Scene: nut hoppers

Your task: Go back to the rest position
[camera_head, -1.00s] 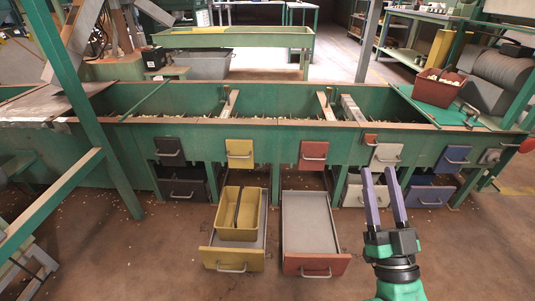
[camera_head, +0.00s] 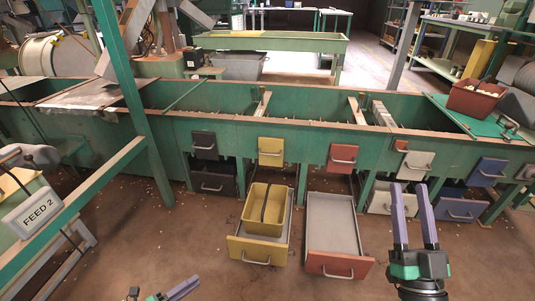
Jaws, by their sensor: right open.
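My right gripper (camera_head: 414,186) is at the lower right, its two purple fingers apart with nothing between them. It points up the picture, in front of the hopper bench's white drawer front. My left gripper (camera_head: 165,292) shows only in part at the bottom edge, with one purple finger clear; its jaw state is not clear. A yellow bin (camera_head: 257,224) with a dark divider sits in the pulled-out yellow drawer (camera_head: 255,252). The pulled-out red drawer (camera_head: 333,216) beside it looks empty. A dark red bin (camera_head: 475,99) stands on the green bench top at the right.
The long green hopper bench (camera_head: 330,135) crosses the view. A slanted green post (camera_head: 140,100) and brace stand at the left, near a "FEED 2" sign (camera_head: 33,211). Bare floor (camera_head: 150,245) lies left of the yellow drawer.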

